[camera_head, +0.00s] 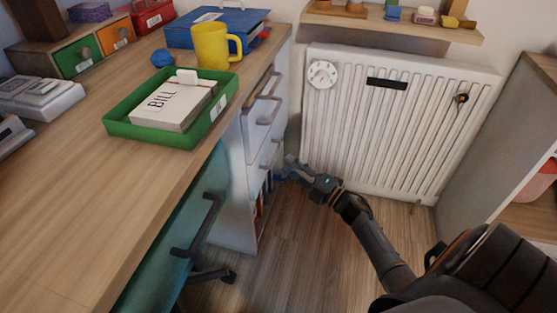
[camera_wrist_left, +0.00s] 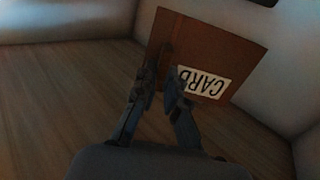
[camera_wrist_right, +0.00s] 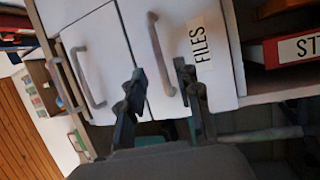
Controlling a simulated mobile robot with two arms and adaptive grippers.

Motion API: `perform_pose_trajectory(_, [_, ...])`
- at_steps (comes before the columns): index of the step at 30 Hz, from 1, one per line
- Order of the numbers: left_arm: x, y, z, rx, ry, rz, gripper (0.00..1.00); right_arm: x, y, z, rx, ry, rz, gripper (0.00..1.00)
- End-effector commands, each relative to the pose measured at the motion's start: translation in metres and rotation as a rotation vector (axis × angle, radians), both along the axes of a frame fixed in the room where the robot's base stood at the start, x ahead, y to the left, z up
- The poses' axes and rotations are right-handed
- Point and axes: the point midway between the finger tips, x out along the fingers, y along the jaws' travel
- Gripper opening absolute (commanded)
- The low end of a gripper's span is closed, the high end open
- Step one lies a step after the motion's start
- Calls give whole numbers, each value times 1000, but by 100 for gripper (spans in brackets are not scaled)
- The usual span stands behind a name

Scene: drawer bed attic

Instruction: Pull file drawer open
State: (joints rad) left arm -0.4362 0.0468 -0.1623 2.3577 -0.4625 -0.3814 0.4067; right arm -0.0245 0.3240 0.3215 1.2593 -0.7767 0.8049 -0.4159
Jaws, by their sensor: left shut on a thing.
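The file drawer, with a white front and a FILES label, fills the middle of the right wrist view (camera_wrist_right: 218,72). It is the lowest of the drawers under the desk in the head view (camera_head: 256,152) and looks closed. Its grey handle (camera_wrist_right: 156,42) lies between the fingers of my right gripper (camera_wrist_right: 160,68). Those fingers are apart, and contact cannot be told. In the head view my right gripper (camera_head: 287,172) is beside the drawer front. My left gripper (camera_wrist_left: 161,72) is shut on a brown board (camera_wrist_left: 218,52) with a CARD label; it is outside the head view.
The desk (camera_head: 60,190) holds a green tray (camera_head: 160,138) and a yellow mug (camera_head: 210,45). A white radiator (camera_head: 400,125) stands behind my right arm. A red-edged box (camera_wrist_right: 285,50) sits on the open shelf below the file drawer.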

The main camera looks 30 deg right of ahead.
Motion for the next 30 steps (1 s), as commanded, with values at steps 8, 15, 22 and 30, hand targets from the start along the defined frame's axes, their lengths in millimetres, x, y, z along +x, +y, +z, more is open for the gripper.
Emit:
perform_pose_trajectory(8, [0, 0, -10, 0, -1, 0, 0, 39, 12, 6, 1, -1, 0, 34])
perform_pose_trajectory(15, [0, 0, -11, 0, -1, 0, 0, 46, 15, 8, 0, 1, 0, 34])
perform_pose_trajectory(22, [0, 0, -10, 0, -1, 0, 0, 45, 15, 8, 1, 1, 0, 21])
perform_pose_trajectory(30, [0, 0, -10, 0, -1, 0, 0, 45, 15, 8, 0, 1, 0, 0])
